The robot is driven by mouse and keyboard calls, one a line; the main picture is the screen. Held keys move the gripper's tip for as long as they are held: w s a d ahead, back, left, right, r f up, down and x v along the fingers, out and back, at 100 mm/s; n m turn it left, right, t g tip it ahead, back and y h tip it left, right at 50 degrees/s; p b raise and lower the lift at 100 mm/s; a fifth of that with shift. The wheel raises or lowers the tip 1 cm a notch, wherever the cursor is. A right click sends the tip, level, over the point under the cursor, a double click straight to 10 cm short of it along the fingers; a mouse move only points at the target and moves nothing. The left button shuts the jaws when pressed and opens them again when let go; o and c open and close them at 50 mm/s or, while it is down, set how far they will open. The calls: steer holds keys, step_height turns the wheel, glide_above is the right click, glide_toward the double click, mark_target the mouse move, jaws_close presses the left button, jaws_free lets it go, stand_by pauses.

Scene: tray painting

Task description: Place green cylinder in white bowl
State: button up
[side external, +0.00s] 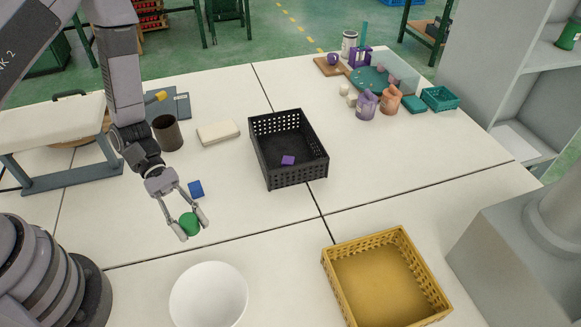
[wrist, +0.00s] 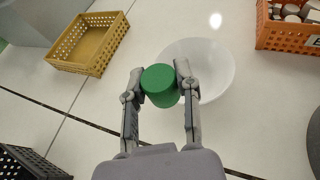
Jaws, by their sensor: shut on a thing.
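The green cylinder (side external: 189,223) is between the fingers of my gripper (side external: 190,229), which is shut on it. In the wrist view the green cylinder (wrist: 160,85) sits between the two fingertips of my gripper (wrist: 158,84). The white bowl (side external: 209,295) stands at the bottom of the side view, below and slightly right of the cylinder in the picture. In the wrist view the white bowl (wrist: 212,70) is just beyond and right of the cylinder, partly hidden by it and a finger. The bowl looks empty.
A black basket (side external: 290,178) holds a purple block (side external: 288,160). A yellow basket (side external: 345,300) is right of the bowl. An orange crate (wrist: 284,38) with several items shows in the wrist view. Table space around the bowl is clear.

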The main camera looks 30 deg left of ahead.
steer(key=s+d+r+m+g+y, duration=0.1)
steer(key=s+d+m+g, duration=0.2)
steer(key=s+d, duration=0.3)
glide_above(214, 307)
steer(key=shift+f, duration=5.3)
steer(key=o, duration=0.9)
steer(key=shift+o, duration=0.2)
steer(key=shift+r, duration=0.1)
step_height(214, 307, up, 7)
